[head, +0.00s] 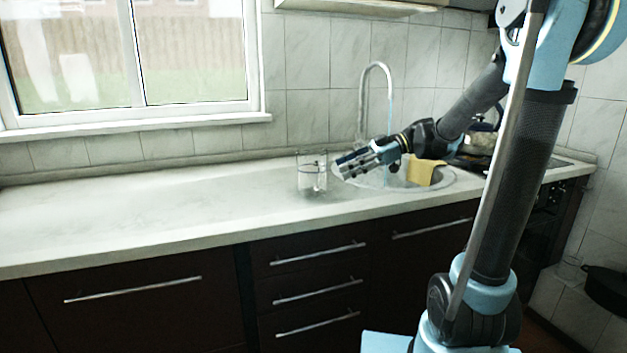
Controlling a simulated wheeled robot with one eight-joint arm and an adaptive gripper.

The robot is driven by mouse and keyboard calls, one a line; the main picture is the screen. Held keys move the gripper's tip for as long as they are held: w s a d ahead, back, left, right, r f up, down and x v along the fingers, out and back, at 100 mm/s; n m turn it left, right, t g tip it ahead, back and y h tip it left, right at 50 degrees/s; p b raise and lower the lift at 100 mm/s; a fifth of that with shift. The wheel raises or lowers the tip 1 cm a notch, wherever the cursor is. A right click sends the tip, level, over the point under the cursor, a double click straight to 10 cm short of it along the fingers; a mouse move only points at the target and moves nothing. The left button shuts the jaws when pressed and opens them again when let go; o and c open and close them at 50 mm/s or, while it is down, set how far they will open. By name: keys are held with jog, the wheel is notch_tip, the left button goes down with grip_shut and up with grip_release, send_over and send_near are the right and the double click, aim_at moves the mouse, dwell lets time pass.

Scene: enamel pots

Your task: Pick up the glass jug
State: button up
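The glass jug (306,175) is clear and stands upright on the pale countertop, just left of the sink. Its handle side faces right, toward my gripper. My gripper (342,167) reaches in from the right over the sink's left edge, with its fingers pointing left at the jug. The fingertips are close to the jug's right side; I cannot tell whether they touch it. The fingers look apart with nothing clearly between them.
The round sink (440,184) has a tall curved faucet (362,100) behind it and a yellow cloth (422,171) on its rim. A stove with a pot lies farther right. The countertop (150,212) left of the jug is clear. A window is behind it.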

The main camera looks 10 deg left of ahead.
aim_at(314, 175)
jog(key=shift+s+x, duration=0.2)
jog(key=shift+x, duration=1.05)
jog(key=shift+s+x, duration=0.15)
jog(key=shift+x, duration=1.15)
jog(key=shift+s+a+f, duration=0.15)
jog(key=shift+a+f, duration=0.25)
jog(key=shift+a, duration=0.1)
grip_shut()
